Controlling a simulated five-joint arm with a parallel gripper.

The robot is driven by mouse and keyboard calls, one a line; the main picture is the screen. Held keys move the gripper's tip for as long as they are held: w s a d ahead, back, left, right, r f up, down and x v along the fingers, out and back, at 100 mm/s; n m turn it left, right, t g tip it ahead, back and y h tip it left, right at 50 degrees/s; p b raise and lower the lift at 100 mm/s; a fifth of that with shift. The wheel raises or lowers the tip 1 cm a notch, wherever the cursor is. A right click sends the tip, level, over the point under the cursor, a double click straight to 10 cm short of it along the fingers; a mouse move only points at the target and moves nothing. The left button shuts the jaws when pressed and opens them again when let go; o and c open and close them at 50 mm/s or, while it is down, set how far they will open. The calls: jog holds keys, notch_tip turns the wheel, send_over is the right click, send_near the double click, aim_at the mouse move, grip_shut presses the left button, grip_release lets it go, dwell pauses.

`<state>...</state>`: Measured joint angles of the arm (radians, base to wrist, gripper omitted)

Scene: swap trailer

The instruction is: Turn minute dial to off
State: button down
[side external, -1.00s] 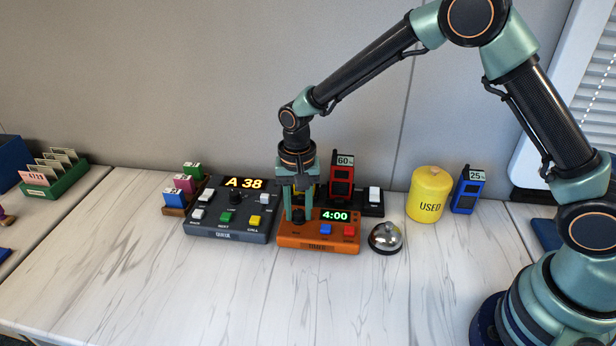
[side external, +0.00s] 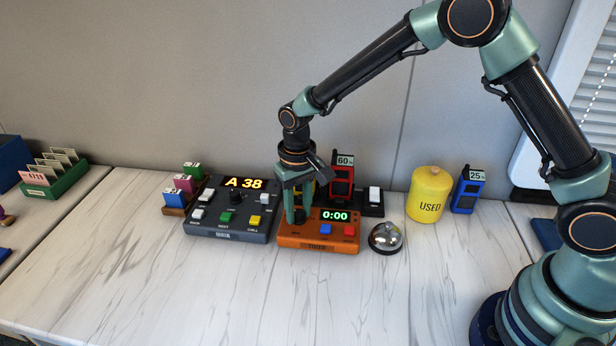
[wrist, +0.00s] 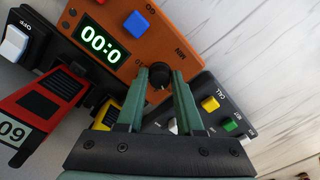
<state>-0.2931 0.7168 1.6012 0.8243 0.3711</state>
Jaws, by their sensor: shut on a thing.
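My gripper (side external: 299,218) points down over the left part of the timer and is shut on the dial (wrist: 163,76). In the side view the fingers mostly hide the dial. A blue button (side external: 326,229) and a red button (side external: 349,231) sit to the right of it.
A dark queue console (side external: 230,235) showing A 38 stands close at left. A silver bell (side external: 385,237) is at right, with a yellow USED canister (side external: 428,195) beyond. A red 60% device (side external: 341,182) stands behind the timer. The front table is clear.

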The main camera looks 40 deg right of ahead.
aim_at(299, 212)
jog(key=shift+r+n, duration=0.1)
jog(key=shift+n, duration=0.4)
jog(key=c, duration=0.6)
grip_release()
jog(key=shift+o, duration=0.2)
notch_tip(299, 212, up, 12)
